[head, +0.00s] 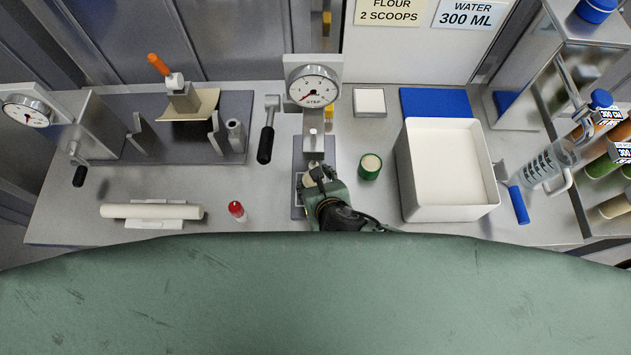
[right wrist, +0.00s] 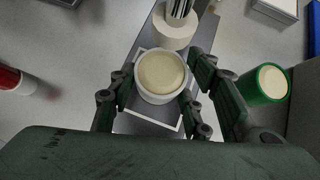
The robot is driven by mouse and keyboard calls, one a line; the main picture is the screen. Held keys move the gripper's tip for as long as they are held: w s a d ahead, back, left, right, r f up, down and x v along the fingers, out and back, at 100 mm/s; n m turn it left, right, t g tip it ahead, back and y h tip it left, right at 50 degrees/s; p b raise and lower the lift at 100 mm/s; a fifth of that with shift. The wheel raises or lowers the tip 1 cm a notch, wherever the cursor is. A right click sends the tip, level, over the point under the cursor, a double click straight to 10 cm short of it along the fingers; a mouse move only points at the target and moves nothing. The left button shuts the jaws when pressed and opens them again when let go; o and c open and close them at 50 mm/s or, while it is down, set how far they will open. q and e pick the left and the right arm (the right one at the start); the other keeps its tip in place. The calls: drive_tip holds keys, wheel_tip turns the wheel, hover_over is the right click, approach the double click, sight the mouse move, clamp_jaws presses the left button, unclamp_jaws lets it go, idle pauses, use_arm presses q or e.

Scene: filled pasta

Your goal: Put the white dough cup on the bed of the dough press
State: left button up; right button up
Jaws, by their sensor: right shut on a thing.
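The white dough cup (right wrist: 161,76), filled with pale dough, stands upright between the fingers of my right gripper (right wrist: 158,92) in the right wrist view. The gripper is shut on it. The cup is over the white square outline on the grey bed (right wrist: 143,122) of the dough press, just in front of the press's round ram (right wrist: 175,28). I cannot tell whether the cup touches the bed. In the head view my right gripper (head: 320,184) is at the front of the dough press (head: 313,148), below its dial gauge. My left gripper is not in view.
A green cup (head: 370,166) stands right of the press, with a large white bin (head: 447,213) beyond it. A black-handled lever (head: 265,145) is left of the press. A red-topped container (head: 237,211) and a rolling pin (head: 152,211) lie further left.

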drive_tip(key=shift+f, duration=0.15)
drive_tip(key=o, duration=1.3)
drive_tip(key=shift+f, duration=0.1)
drive_tip(key=shift+c, duration=0.2)
drive_tip(key=b+v, duration=0.2)
drive_tip(key=v, duration=1)
